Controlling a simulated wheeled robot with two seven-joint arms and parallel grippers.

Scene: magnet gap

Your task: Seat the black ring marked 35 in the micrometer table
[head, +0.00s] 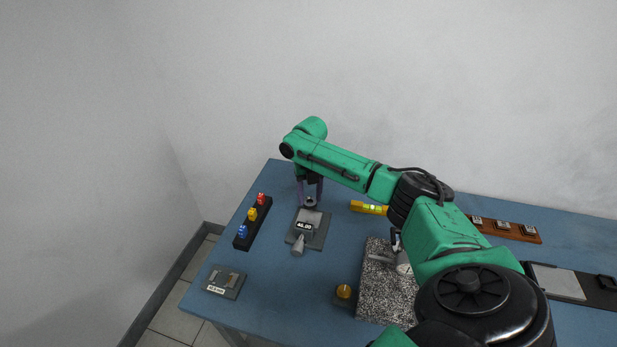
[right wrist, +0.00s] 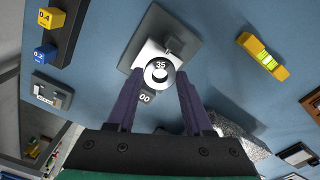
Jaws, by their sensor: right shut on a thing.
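The black ring marked 35 (right wrist: 160,73) is between the fingertips of my right gripper (head: 311,190), which is shut on it. In the right wrist view the gripper (right wrist: 161,78) has a finger on each side of the ring, and the 35 label faces the camera. The micrometer table (head: 318,241) is a grey plate with a pale block, a readout and a barrel pointing to the front. In the right wrist view the ring overlaps the pale block of the table (right wrist: 185,22). I cannot tell whether the ring touches it. My left gripper is not in view.
A black rack (head: 243,237) with red, yellow and blue pieces stands left. A yellow level (head: 368,208) lies right of the table. A granite slab (head: 375,290), brass-coloured knob (head: 344,291) and small grey plate (head: 223,282) are nearer the front. Bare blue bench lies between.

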